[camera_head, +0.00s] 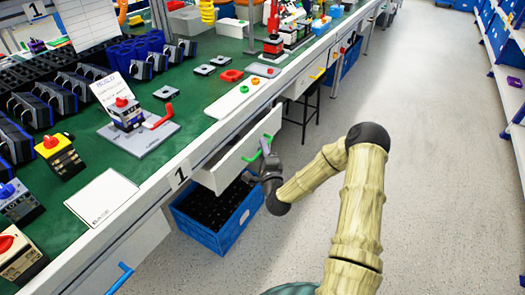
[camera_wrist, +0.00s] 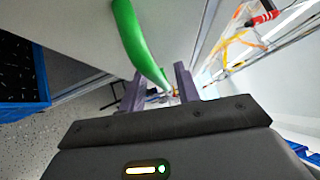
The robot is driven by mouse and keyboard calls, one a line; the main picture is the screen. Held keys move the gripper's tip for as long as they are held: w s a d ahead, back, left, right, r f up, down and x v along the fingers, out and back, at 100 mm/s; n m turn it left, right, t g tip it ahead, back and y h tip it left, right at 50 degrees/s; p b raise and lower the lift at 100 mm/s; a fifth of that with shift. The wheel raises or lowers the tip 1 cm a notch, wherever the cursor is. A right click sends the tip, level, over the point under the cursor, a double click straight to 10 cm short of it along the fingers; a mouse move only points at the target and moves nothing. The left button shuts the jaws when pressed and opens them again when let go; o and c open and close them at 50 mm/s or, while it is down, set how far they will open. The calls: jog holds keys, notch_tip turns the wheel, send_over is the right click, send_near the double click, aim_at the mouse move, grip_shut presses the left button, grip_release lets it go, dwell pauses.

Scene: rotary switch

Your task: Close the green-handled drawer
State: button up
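The drawer (camera_head: 238,158) under the green bench stands pulled out, its white front facing the aisle. Its green handle (camera_head: 255,152) shows in the head view and, large and close, in the wrist view (camera_wrist: 140,42). My gripper (camera_head: 266,158) is right at the handle. In the wrist view its two fingers (camera_wrist: 160,90) are apart, with the handle's lower end at or between their tips. I cannot tell whether they touch it. The far end of the handle reaches up beyond the fingers.
A blue crate (camera_head: 222,222) stands on the floor below the open drawer. A black stool (camera_head: 306,108) is under the bench farther back. Another drawer with a yellow handle (camera_head: 318,73) is farther along, and a blue handle (camera_head: 120,278) is nearer. The aisle floor (camera_head: 440,150) at right is clear.

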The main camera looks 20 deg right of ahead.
aim_at(253, 146)
jog(key=shift+w+r, duration=0.1)
jog(key=shift+w, duration=0.2)
grip_shut()
jog(key=shift+w+a, duration=1.3)
jog(key=shift+w, duration=0.1)
